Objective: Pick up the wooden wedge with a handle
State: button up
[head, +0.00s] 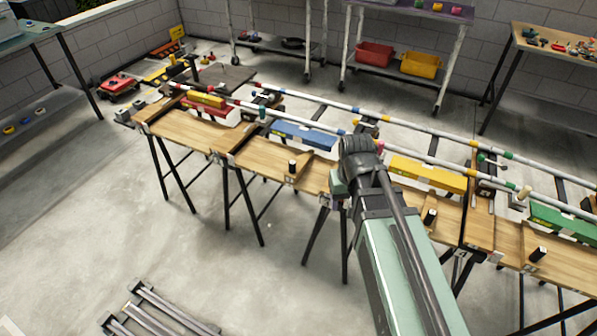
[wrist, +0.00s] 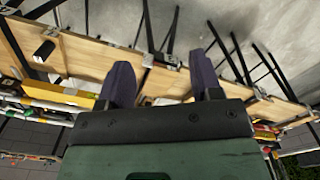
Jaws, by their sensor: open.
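I cannot clearly single out a wooden wedge with a handle. Several small black upright handles stand on the wooden benches: one left of my arm (head: 292,167), one to its right (head: 431,217) and one far right (head: 538,254). Whether any is fixed to a wedge is too small to tell. A black handle (wrist: 45,50) also shows at the upper left of the wrist view. My gripper (wrist: 161,68) has two purple fingers spread apart with nothing between them. In the head view it is mostly hidden by my arm, over the middle of the bench row.
Blue (head: 303,135), yellow (head: 427,173) and green (head: 563,221) blocks lie along the wooden benches. A long pale rail (head: 390,128) runs behind them. Shelves with a red bin (head: 374,54) and a yellow bin (head: 421,65) stand behind.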

jog(key=w+a+f+n+b, duration=0.25)
jog(key=w+a, duration=0.25)
jog(key=w, duration=0.5)
jog(key=w+a+f+n+b, duration=0.1)
jog(key=w+a+f, duration=0.3)
jog(key=w, duration=0.6)
jog(key=n, duration=0.5)
send_over(292, 162)
jog(key=shift+w+a+b, duration=0.3)
jog(key=shift+w+a, duration=0.05)
jog(key=shift+w, duration=0.05)
jog(key=shift+s+d+n, duration=0.15)
jog(key=shift+s+n, duration=0.05)
jog(key=shift+n, duration=0.25)
jog(key=shift+s+d+r, duration=0.1)
jog(key=shift+s+r, duration=0.05)
jog(key=shift+s, duration=0.1)
notch_tip(292, 162, down, 11)
jog(key=b, duration=1.1)
jog(key=shift+w+f, duration=0.1)
jog(key=shift+f, duration=0.1)
jog(key=shift+r, duration=0.25)
grip_shut()
